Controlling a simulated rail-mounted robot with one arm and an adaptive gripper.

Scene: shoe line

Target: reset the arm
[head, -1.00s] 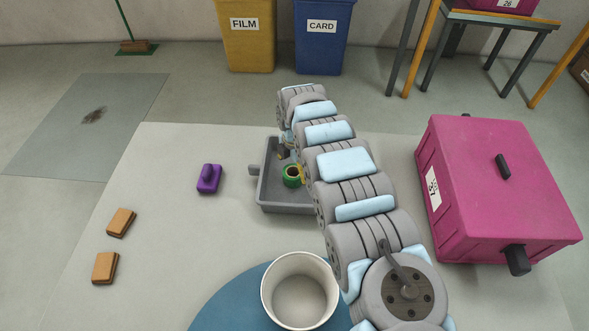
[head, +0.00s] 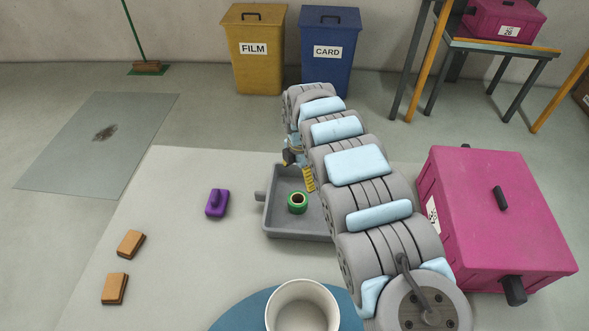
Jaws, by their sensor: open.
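My gripper (head: 292,163) shows in the head view beside my arm's far end, over the back left part of a grey tray (head: 268,215). Its fingers are small and partly hidden by my arm. A green ring-shaped roll (head: 297,203) with a pale inside sits in the tray, apart from the gripper. My arm stretches from the lower right toward the back and covers the tray's right side.
A purple handled block (head: 217,203) and two brown blocks (head: 130,244) (head: 115,288) lie left on the table (head: 180,270). A white bucket (head: 302,306) stands in front, a magenta case (head: 500,215) at right. Yellow FILM (head: 253,60) and blue CARD (head: 328,62) bins stand behind.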

